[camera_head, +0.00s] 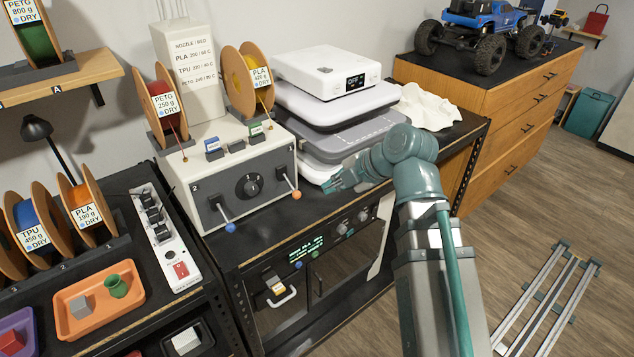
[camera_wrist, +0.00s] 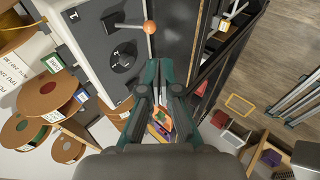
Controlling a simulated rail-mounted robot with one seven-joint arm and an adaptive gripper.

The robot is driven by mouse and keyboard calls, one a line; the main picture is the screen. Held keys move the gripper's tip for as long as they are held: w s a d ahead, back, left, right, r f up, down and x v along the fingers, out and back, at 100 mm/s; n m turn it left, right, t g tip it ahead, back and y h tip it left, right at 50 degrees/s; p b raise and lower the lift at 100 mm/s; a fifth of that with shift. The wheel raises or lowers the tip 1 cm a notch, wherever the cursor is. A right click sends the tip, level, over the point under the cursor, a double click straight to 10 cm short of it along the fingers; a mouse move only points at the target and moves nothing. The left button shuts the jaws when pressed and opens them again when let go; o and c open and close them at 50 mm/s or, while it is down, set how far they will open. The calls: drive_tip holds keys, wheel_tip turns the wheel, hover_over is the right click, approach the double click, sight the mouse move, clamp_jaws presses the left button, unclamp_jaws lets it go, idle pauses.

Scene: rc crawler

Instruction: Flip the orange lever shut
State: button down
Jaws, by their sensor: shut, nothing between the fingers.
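In the wrist view my gripper (camera_wrist: 160,85) points toward the panel's right side.
A blue-ended lever (camera_head: 226,216) and a black dial (camera_head: 249,187) share the panel. Stacked grey and white machines (camera_head: 335,130) stand right behind my gripper. Spools (camera_head: 250,85) stand on the box. The dark bench front is clear.

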drive_tip(key=s+d, duration=0.1)
drive_tip(key=s+d+r, duration=0.1)
drive_tip(key=d, duration=0.1)
drive_tip(key=s+d, duration=0.1)
drive_tip(key=shift+s+d+r+b, duration=0.15)
drive_tip(key=shift+d+r+b, duration=0.15)
drive_tip(key=shift+r+b, duration=0.1)
